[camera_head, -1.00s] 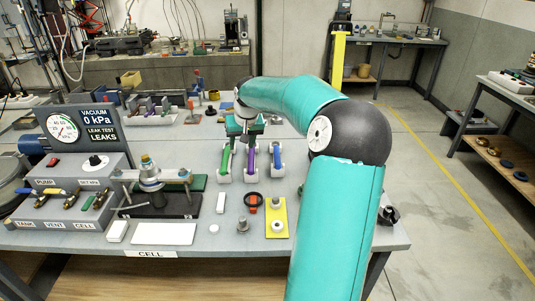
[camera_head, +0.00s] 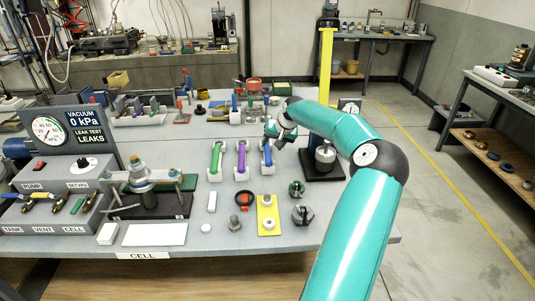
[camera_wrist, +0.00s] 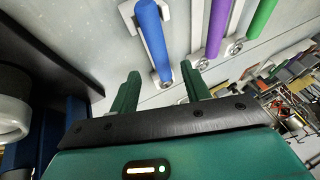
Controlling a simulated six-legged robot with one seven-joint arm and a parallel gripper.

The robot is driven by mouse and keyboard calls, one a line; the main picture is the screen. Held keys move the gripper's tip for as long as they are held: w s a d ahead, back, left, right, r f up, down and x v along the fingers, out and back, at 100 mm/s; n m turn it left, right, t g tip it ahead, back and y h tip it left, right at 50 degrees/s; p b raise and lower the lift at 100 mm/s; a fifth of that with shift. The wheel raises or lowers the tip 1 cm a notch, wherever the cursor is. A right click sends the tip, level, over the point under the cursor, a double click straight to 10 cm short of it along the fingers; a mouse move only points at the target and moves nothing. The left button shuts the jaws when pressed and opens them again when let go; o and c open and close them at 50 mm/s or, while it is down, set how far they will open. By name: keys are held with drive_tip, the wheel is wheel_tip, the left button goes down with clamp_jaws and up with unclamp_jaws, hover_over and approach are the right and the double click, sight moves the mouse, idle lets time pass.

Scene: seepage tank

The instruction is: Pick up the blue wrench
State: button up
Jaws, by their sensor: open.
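The blue wrench (camera_head: 267,154) rests in a white holder, rightmost of three wrenches in the head view. In the wrist view the blue wrench (camera_wrist: 153,38) lies just beyond my fingertips, its near end roughly in line with the gap between them. My gripper (camera_wrist: 161,75) is open with two green fingers apart and nothing between them. In the head view my gripper (camera_head: 271,129) is at the far end of the blue wrench, partly hidden by my wrist. I cannot tell its exact height above the wrench.
The purple wrench (camera_head: 241,158) and green wrench (camera_head: 215,157) lie in holders to the left. A black stand with a metal cylinder (camera_head: 325,155) is close on the right. A yellow plate (camera_head: 267,215) and several small parts are in front.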

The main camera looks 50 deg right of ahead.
sight(268, 151)
drive_tip(key=x, duration=0.5)
drive_tip(key=shift+f, duration=0.15)
drive_tip(key=shift+c, duration=0.2)
clamp_jaws()
